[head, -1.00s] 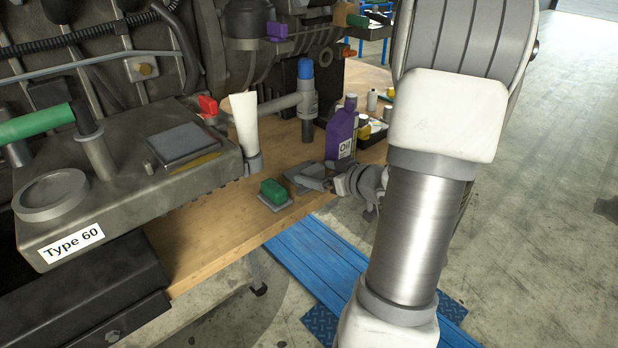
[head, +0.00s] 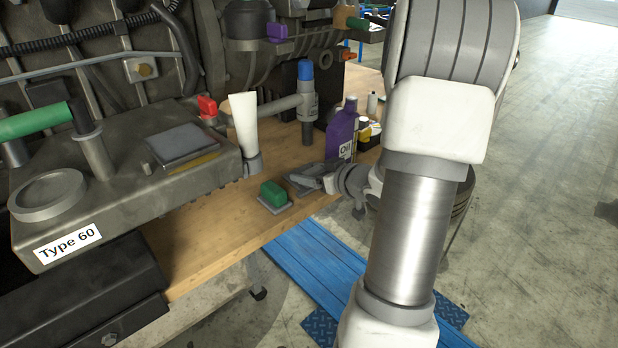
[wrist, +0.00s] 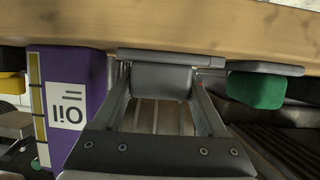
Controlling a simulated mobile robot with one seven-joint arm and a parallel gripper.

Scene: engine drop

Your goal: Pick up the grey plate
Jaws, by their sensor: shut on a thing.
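The grey plate (head: 297,183) is at the bench's front edge, partly hidden by my gripper (head: 315,180) in the head view. In the wrist view the plate (wrist: 170,57) shows as a flat grey slab against the wooden bench, with a grey block-shaped grip (wrist: 161,80) on it. My gripper's two fingers stand on either side of that grip and are shut on it. Whether the plate touches the bench or is just clear of it, I cannot tell.
A green block on a grey base (head: 273,196) stands close to the left. A purple oil bottle (head: 341,135) stands just behind. The engine (head: 120,180) fills the left side. The workbench (head: 215,225) has bare wood in front; a blue platform (head: 315,260) lies below.

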